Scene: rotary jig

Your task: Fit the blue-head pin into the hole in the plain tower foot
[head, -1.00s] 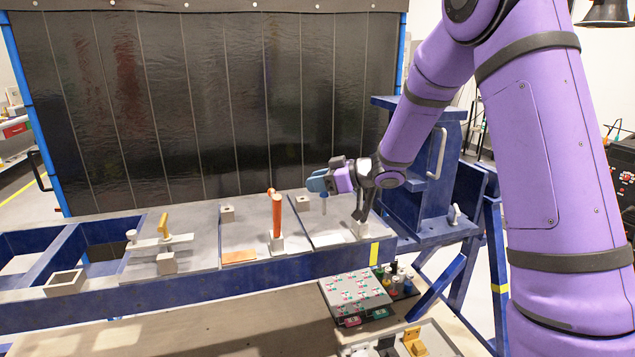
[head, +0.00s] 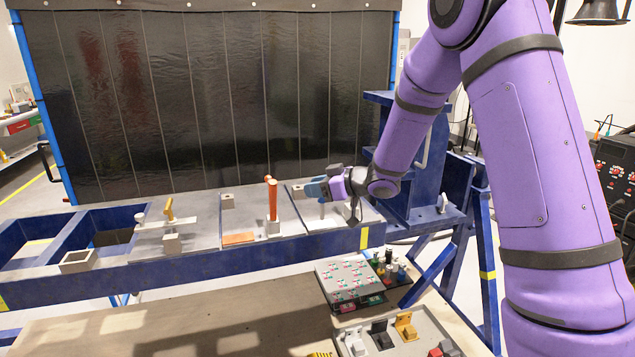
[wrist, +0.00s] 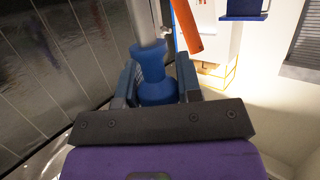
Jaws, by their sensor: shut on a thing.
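My gripper (head: 317,187) is shut on the blue-head pin (wrist: 152,72), holding it by its blue head. In the wrist view the pin's grey shaft runs up and away between the fingers. A small grey block (head: 298,190) stands left of my gripper on that plate. I cannot make out which block is the plain tower foot, and its hole does not show clearly.
An orange post (head: 271,198) on a grey foot stands close left of my gripper. A blue stand (head: 412,150) rises at the right. A button panel (head: 350,284) lies in front.

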